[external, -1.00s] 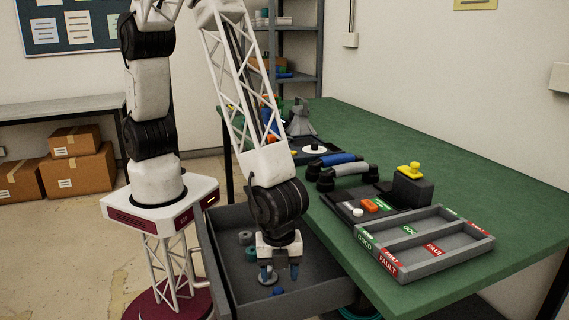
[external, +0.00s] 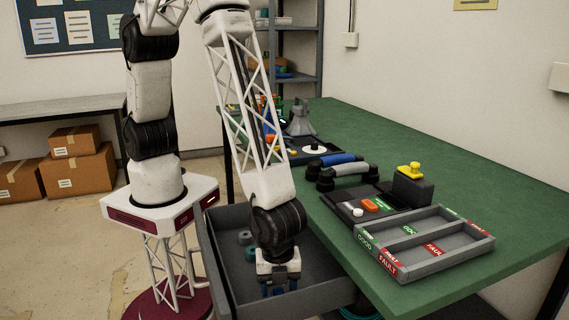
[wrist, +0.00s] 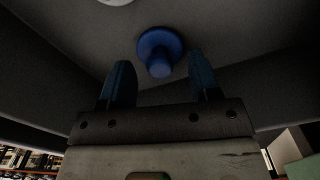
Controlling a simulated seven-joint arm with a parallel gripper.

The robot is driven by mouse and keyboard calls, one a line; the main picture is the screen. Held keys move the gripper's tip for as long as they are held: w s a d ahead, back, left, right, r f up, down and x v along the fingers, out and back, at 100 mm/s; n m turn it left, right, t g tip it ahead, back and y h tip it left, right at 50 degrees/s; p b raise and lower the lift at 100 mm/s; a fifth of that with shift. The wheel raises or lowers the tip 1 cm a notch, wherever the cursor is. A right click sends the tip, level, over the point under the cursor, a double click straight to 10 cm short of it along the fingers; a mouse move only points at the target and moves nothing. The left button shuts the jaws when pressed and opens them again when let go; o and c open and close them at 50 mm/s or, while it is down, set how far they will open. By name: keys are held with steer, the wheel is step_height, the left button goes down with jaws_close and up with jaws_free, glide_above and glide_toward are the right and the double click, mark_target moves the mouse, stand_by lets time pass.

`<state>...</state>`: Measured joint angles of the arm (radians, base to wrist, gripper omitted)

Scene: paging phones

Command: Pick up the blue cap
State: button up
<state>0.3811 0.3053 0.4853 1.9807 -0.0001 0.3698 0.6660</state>
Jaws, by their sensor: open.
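The blue cap (wrist: 160,53) lies on the floor of the grey drawer, seen in the wrist view as a round disc with a narrower stub. My gripper (wrist: 160,80) is open and empty, with its two blue fingers apart on either side of the cap's line. The cap is just beyond the fingertips, near the middle of the gap. In the external view my gripper (external: 280,288) is down inside the drawer (external: 328,293), near its front end. The cap is hard to make out there, behind or between the fingers.
Grey-teal round parts (external: 246,238) lie farther back in the drawer. The drawer's walls stand close around my gripper. The green table (external: 450,165) to the right holds a sorting tray (external: 470,252) marked GOOD and FAULT, handsets (external: 345,172) and a dark box with a yellow knob (external: 410,170).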

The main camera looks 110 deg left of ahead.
mark_target(278, 290)
steer(key=shift+f, duration=0.7)
steer(key=c, duration=1)
steer(key=shift+r, duration=0.15)
steer(key=shift+r, duration=4.85)
